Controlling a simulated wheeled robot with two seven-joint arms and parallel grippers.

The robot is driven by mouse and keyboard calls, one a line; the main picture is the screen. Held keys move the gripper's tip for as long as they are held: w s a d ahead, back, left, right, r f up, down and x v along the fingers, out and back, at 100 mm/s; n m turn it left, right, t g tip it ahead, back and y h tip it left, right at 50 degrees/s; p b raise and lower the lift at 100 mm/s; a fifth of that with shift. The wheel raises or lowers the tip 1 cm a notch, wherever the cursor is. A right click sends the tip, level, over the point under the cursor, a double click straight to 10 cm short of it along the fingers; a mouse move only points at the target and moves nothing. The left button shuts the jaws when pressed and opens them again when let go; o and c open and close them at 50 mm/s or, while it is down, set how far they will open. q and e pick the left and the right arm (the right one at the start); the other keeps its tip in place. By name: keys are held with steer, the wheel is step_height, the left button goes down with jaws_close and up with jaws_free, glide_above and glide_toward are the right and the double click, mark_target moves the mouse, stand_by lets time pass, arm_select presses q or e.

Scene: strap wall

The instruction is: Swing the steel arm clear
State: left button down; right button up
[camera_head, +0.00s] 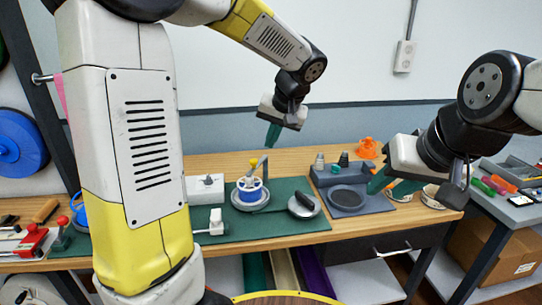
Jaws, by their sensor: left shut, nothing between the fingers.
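A thin grey steel arm (258,165) slants over a white and blue spool (250,189) on the green mat.
A dark tray (375,202) with cones stands right of the green mat (300,225). A round grey disc with a black handle (303,204) and a white block (205,188) lie near the spool. An orange piece (367,148) and small bowls (433,196) are at right. My left arm hides much of the left side.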

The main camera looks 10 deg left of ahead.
arm_select(q)
steer(key=w+d+f+y, duration=0.1)
steer(key=w+d+f, duration=0.1)
steer(key=w, duration=0.4)
steer(key=shift+d+f+t, duration=0.3)
steer(key=shift+d+f, duration=0.1)
steer(key=shift+d, duration=0.5)
steer(key=w+a+f, duration=0.4)
steer(key=a+f, duration=0.4)
steer(key=f, duration=0.1)
steer(key=shift+w, duration=0.15)
steer(key=shift+a, duration=0.1)
